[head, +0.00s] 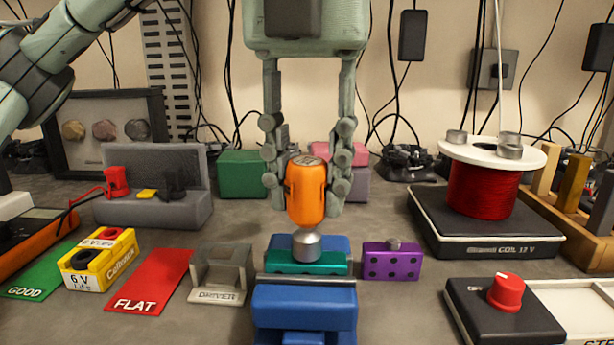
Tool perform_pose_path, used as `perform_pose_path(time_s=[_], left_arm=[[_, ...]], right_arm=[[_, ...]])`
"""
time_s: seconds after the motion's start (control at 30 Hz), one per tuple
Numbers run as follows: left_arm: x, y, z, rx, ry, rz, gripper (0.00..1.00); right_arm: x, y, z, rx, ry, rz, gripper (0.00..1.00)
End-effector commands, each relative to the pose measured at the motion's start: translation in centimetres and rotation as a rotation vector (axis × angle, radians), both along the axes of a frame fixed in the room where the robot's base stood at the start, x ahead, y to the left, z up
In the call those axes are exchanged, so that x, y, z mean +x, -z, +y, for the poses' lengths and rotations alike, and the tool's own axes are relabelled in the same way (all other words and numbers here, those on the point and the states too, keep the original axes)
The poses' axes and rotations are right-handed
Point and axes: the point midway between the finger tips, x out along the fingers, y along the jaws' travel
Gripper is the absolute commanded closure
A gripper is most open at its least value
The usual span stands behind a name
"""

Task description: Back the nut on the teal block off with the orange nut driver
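The orange nut driver (306,190) stands upright with its grey metal socket (306,244) down on the teal block (283,264). The nut is hidden, and I cannot tell whether the socket is seated around it. The teal block sits in a blue vise (304,305), between its front and back jaws. My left gripper (307,195) comes down from above, with its two fingers against the left and right sides of the orange handle. My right gripper does not show.
A grey driver holder (220,272) stands left of the vise, beside the red FLAT mat (150,281) and a yellow 6 V battery (97,260). A purple block (392,262) is close on the right. A red coil (482,190) and a red knob (506,292) are further right.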

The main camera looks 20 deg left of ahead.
Motion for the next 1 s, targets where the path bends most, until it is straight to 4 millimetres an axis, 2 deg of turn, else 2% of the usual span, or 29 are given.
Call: perform_pose_path(time_s=[0.03,0.2,0.47,0.57,0.63,0.8,1.0], left_arm=[[-0.1,0.1,-0.2,-0.003,0.006,0.005,0.66],[-0.1,0.1,-0.1,-0.003,0.006,0.004,0.48],[-0.1,0.0,-0.1,-0.002,0.019,0.002,0.48],[-0.1,0.0,-0.1,-0.003,0.133,0.004,0.48],[-0.1,-0.4,-0.1,-0.003,0.264,0.004,0.48],[-0.1,-0.3,-0.1,-0.003,0.589,0.003,0.48],[0.0,0.1,-0.1,-0.002,0.933,0.001,0.48]], right_arm=[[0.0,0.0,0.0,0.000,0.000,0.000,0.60],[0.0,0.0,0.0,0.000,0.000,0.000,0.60],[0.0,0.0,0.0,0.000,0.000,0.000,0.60],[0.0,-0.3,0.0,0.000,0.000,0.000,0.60],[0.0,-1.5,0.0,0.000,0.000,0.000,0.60],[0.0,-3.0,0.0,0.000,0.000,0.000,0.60],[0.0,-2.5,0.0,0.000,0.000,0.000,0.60]])
